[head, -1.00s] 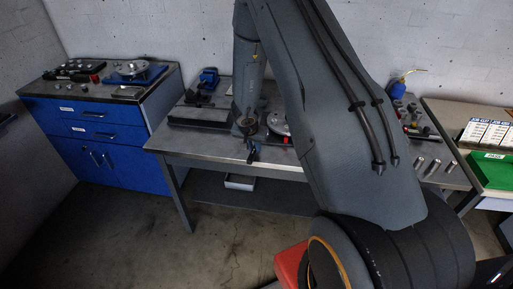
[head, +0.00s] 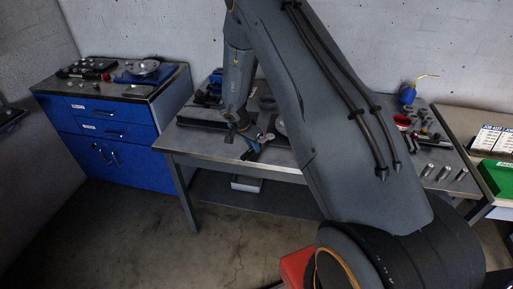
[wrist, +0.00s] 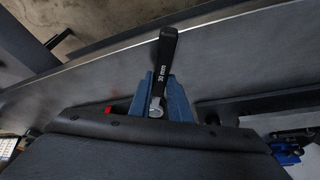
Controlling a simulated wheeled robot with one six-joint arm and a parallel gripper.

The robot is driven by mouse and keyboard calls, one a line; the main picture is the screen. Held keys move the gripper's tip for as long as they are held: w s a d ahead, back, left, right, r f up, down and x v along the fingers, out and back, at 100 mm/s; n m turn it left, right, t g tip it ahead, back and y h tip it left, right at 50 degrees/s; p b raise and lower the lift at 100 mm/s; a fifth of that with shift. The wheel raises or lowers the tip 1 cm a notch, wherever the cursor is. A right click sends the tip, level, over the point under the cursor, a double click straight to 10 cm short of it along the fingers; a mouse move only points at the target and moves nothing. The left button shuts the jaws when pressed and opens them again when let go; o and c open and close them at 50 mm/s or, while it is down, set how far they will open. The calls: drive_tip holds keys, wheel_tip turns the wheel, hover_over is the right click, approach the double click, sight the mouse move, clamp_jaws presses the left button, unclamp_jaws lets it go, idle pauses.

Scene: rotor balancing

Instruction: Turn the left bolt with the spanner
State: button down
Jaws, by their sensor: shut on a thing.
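My gripper (head: 250,141) is low over the front part of the grey workbench (head: 200,152). In the wrist view its blue fingers (wrist: 160,80) are shut around the spanner. The spanner (wrist: 166,58) has a black handle marked "30 mm", which points towards the bench's front edge. A silver part (wrist: 155,108) shows at its other end, close to the dark gripper body. A light round disc, perhaps the rotor (head: 281,127), is mostly hidden behind my arm. I cannot make out the left bolt or whether the spanner touches it.
A blue cabinet (head: 100,118) with parts on top stands at the left. Several metal cylinders (head: 443,172), a red bowl (head: 402,121) and a blue oil can (head: 407,95) are on the bench's right side.

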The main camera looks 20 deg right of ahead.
drive_tip(key=shift+s+d+n, duration=0.3)
drive_tip(key=shift+r, duration=0.2)
drive_tip(key=shift+d+r, duration=0.1)
drive_tip(key=shift+r, duration=2.7)
